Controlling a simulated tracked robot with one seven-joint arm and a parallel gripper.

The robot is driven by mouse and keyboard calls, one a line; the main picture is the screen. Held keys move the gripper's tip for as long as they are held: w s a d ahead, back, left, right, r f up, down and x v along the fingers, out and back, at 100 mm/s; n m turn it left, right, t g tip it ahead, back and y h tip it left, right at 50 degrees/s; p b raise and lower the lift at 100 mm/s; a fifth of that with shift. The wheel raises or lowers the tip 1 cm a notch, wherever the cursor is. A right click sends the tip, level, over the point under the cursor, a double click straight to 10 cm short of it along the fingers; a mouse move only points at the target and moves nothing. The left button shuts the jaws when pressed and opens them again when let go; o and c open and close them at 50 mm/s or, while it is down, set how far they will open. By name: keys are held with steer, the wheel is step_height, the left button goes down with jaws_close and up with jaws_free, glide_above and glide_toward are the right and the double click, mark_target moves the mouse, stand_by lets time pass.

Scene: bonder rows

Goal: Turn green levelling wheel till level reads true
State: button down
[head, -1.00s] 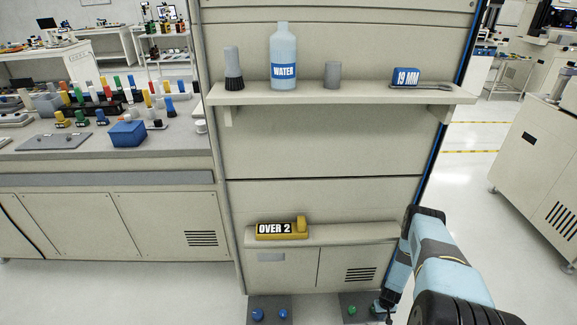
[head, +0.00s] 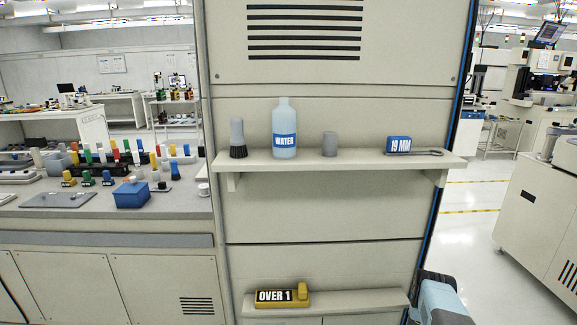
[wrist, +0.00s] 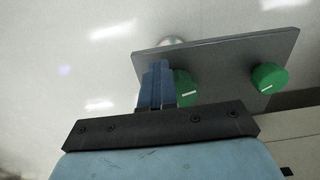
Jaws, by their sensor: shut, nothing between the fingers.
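The level (head: 274,297), a yellow block with a black face reading "OVER 1", sits on the lower ledge in the head view. In the wrist view a dark grey plate (wrist: 225,55) carries two green wheels, each with a white mark. One green wheel (wrist: 186,90) is right beside my gripper (wrist: 155,72) and partly hidden by it. The other green wheel (wrist: 269,78) is farther right and clear of it. My blue fingers are shut with nothing between them. I cannot tell whether they touch the near wheel. The head view does not show the wheels or fingers.
An upper shelf (head: 345,163) holds a brush (head: 238,140), a water bottle (head: 284,130), a grey cup (head: 329,144) and a "19 MM" block (head: 398,145) beside a wrench. A bench (head: 110,225) with coloured parts stands left. Open floor lies to the right.

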steer(key=shift+w, duration=0.15)
steer(key=shift+s+d+r, duration=0.1)
steer(key=shift+s+d, duration=0.05)
steer(key=shift+s, duration=0.2)
steer(key=shift+s+r, duration=0.1)
steer(key=shift+r, duration=2.85)
